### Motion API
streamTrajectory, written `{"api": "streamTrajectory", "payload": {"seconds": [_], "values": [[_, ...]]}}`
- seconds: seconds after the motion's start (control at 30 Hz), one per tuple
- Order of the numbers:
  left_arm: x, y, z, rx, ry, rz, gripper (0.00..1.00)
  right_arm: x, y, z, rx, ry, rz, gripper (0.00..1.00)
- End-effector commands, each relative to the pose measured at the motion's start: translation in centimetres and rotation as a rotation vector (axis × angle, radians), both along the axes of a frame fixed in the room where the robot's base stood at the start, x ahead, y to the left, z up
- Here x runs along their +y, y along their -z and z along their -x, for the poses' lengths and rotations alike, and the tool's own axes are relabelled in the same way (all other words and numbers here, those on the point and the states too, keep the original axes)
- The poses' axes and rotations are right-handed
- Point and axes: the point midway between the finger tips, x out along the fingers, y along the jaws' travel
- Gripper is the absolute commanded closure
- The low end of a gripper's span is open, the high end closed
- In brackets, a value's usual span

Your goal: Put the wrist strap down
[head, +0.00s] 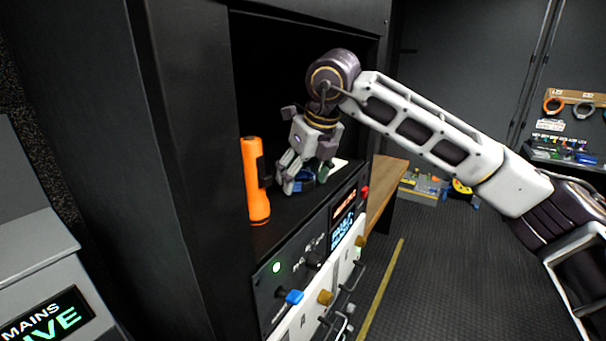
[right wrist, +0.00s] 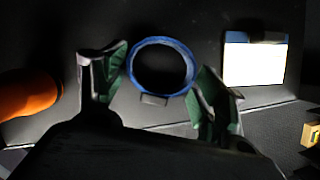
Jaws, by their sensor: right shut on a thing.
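The wrist strap is a blue ring (right wrist: 162,41), seen between the two fingers of my right gripper (right wrist: 160,88) in the right wrist view. In the head view the strap (head: 304,182) shows as a bit of blue at the fingertips of my right gripper (head: 297,184). The gripper is shut on the strap, pointing down, low over the black shelf (head: 287,219) inside the dark rack. I cannot tell whether the strap touches the shelf. The fingers hide part of it in the head view. My left gripper is not in view.
An orange flashlight (head: 256,185) stands on the shelf left of my right gripper. A white card with a blue top (right wrist: 255,60) lies to the right in the right wrist view. Below the shelf edge is a panel with knobs (head: 312,260). A wooden surface (head: 384,190) is beyond.

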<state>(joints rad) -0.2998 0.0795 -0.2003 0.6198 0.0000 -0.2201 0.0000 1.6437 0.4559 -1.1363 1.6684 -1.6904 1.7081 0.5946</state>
Motion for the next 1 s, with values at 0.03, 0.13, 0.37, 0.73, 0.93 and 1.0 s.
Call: {"api": "streamTrajectory", "payload": {"seconds": [0.03, 0.13, 0.37, 0.73, 0.93, 1.0], "values": [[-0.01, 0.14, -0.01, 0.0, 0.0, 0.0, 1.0, 0.0, 0.13, 0.0, 0.0, 0.0, 0.0, 0.49], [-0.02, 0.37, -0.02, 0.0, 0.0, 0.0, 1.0, -0.01, 0.34, 0.01, 0.0, 0.0, 0.0, 0.49], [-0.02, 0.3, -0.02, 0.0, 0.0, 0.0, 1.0, -0.01, 0.29, 0.0, 0.0, 0.0, 0.0, 0.08], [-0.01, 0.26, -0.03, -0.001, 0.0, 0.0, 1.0, 0.0, 0.24, 0.01, 0.0, 0.0, 0.0, 0.08], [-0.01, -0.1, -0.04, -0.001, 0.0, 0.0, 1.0, 0.0, -0.12, 0.0, 0.0, 0.0, 0.0, 0.08], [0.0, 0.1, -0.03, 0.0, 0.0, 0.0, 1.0, -0.1, -0.58, 0.16, -0.002, 0.0, -0.001, 0.08]]}}
